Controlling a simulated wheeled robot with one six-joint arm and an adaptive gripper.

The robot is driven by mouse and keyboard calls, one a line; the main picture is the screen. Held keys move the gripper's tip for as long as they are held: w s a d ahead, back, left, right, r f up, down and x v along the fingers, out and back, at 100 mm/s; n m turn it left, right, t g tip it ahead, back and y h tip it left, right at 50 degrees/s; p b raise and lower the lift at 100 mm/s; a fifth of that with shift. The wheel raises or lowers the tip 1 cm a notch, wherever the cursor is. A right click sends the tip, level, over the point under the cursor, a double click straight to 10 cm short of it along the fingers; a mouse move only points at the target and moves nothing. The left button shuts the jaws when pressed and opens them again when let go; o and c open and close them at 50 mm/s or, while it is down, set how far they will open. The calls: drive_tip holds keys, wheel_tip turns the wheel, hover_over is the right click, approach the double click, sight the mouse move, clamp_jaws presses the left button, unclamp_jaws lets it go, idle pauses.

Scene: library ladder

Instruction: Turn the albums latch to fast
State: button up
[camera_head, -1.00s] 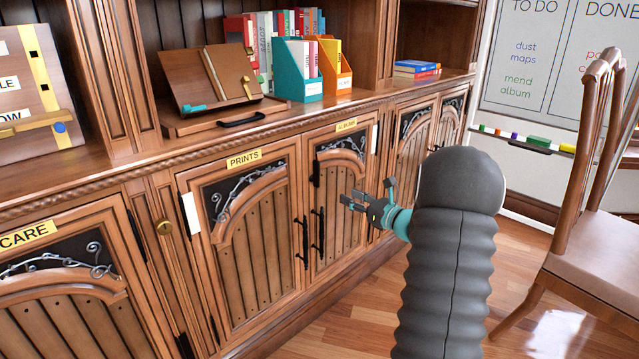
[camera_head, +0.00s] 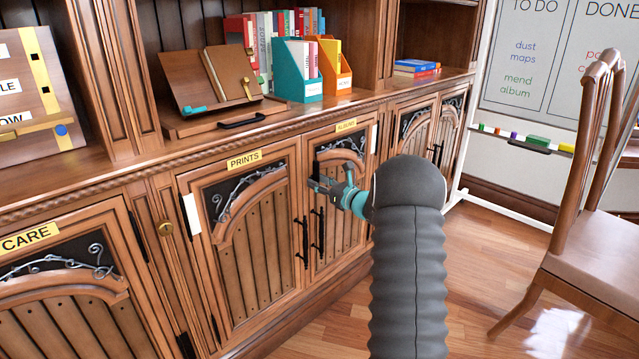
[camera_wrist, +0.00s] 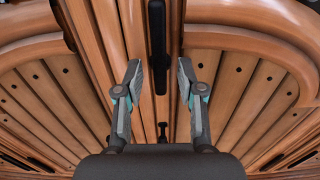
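The albums door (camera_head: 335,232) is the wooden door under the yellow ALBUMS label (camera_head: 346,126), and it is closed. My gripper (camera_head: 318,186) is in front of this door's upper left edge, by the seam with the prints door. In the wrist view my gripper (camera_wrist: 159,75) is open, its two fingers apart with nothing held. A dark upright bar (camera_wrist: 157,45), which looks like the latch, stands on the seam between and beyond the fingertips. I cannot tell whether they touch it. In the head view my gripper hides most of the latch.
The prints door (camera_head: 245,240) is closed to the left. Black upright handles (camera_head: 304,242) hang below my gripper. The countertop above holds a book stand (camera_head: 212,85) and file boxes (camera_head: 298,75). A chair (camera_head: 590,210) stands at right; the floor between is clear.

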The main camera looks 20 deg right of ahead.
clamp_jaws()
